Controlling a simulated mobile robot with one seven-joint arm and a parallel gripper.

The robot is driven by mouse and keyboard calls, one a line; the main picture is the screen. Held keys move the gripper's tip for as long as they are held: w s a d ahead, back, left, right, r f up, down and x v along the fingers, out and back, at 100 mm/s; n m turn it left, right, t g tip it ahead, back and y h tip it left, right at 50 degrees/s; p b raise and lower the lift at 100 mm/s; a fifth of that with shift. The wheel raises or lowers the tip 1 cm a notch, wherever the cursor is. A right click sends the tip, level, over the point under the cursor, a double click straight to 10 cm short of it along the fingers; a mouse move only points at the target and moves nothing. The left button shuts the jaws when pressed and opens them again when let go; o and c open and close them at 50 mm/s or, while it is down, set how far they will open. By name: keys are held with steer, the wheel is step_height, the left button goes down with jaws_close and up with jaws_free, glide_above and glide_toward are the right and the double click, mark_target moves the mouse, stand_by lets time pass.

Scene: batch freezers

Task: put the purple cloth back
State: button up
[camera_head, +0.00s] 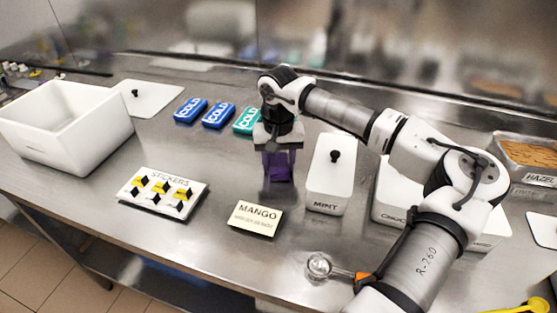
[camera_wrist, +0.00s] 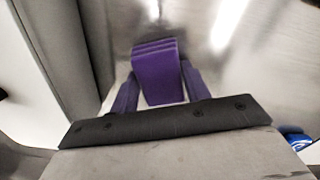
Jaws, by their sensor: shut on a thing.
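The purple cloth (camera_head: 278,167) hangs under my gripper (camera_head: 279,160) in the head view, left of the MINT tub and behind the MANGO card. In the wrist view the folded cloth (camera_wrist: 160,76) sits between the two fingers of my gripper (camera_wrist: 158,85), with layered folds at its far end. My gripper is shut on the cloth and points down at the metal counter. The hand hides the upper part of the cloth in the head view. I cannot tell whether its lower edge touches the counter.
Close by are the lidded MINT tub (camera_head: 325,180), MANGO card (camera_head: 256,217) and teal cold pack (camera_head: 247,121). Two blue packs (camera_head: 190,110) lie farther left, with a STICKERS board (camera_head: 163,194) and white bin (camera_head: 75,125). A scoop (camera_head: 320,265) lies in front. Bare counter (camera_head: 228,165) shows left of the cloth.

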mark_target(279, 162)
steer(key=o, duration=0.9)
steer(key=shift+f, duration=0.15)
step_height(279, 162, up, 12)
steer(key=shift+r+b, duration=0.2)
steer(key=shift+b, duration=0.4)
